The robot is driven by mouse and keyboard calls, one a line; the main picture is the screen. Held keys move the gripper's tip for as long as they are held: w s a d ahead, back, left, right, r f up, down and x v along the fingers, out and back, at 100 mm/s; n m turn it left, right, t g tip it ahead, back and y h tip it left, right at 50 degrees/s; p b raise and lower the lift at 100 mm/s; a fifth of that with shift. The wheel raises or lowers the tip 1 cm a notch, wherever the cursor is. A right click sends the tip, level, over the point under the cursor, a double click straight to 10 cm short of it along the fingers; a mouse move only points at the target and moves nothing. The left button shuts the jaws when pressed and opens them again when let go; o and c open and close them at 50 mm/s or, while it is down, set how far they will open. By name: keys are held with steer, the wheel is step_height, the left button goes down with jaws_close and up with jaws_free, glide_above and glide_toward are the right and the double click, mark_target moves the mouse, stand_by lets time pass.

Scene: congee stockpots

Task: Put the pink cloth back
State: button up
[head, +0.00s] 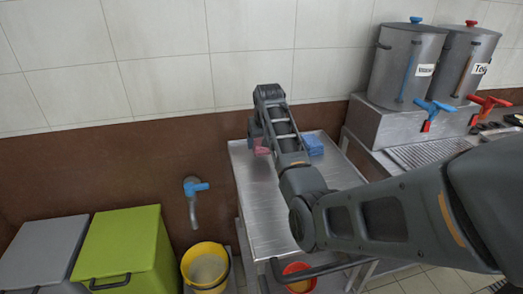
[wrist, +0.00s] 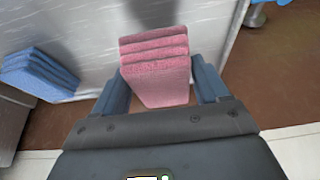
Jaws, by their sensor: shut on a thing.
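The pink cloth (wrist: 155,68) is a folded stack, seen between the two blue-grey fingers of my gripper (wrist: 155,85) in the wrist view. My gripper is shut on it. In the head view the pink cloth (head: 261,147) shows at the left of my gripper (head: 255,140), over the far part of the steel table (head: 270,205). My arm hides part of it. I cannot tell whether the cloth touches the table top.
A folded blue cloth (head: 312,144) lies on the table to the right; it also shows in the wrist view (wrist: 40,73). Two steel stockpots (head: 408,65) stand at the right. A yellow bucket (head: 206,268), a red bucket (head: 299,270) and a green bin (head: 125,245) are below.

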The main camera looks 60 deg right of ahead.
steer(key=shift+w+f+p, duration=0.1)
steer(key=shift+f+p, duration=0.3)
steer(key=shift+f, duration=1.65)
steer(key=shift+f, duration=0.2)
steer(key=o, duration=1.1)
steer(key=v, duration=1.2)
steer(key=shift+r+b, duration=0.2)
steer(key=shift+b, duration=0.15)
